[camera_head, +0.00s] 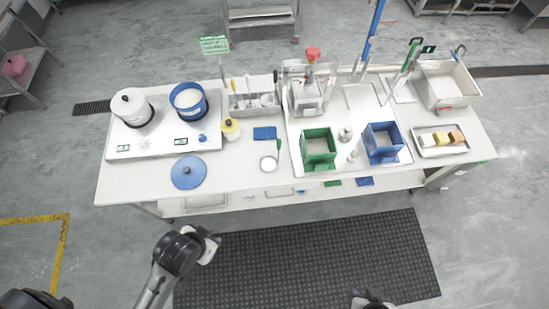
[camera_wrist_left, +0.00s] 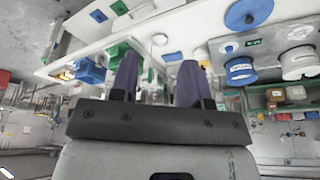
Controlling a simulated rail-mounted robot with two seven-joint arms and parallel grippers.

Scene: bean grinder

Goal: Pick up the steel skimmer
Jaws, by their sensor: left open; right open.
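A grey utensil box (camera_head: 240,112) stands at the back middle of the white table, with several handled tools and rounded metal pieces in it. The steel skimmer may be among them, but they are too small to tell apart. My left gripper (camera_wrist_left: 156,78) is open and empty, its two fingers apart in the left wrist view. In the head view the left arm reaches in over the floor in front of the table, well short of the box. My right gripper (camera_head: 372,300) is open and only partly in view at the bottom edge, far from the box.
A white pot (camera_head: 131,106) and a blue pot (camera_head: 188,102) stand on a cooktop at left. A blue lid (camera_head: 188,173) lies before them. A green bin (camera_head: 318,148) and a blue bin (camera_head: 382,143) stand right of middle. A food tray (camera_head: 428,150) is at right.

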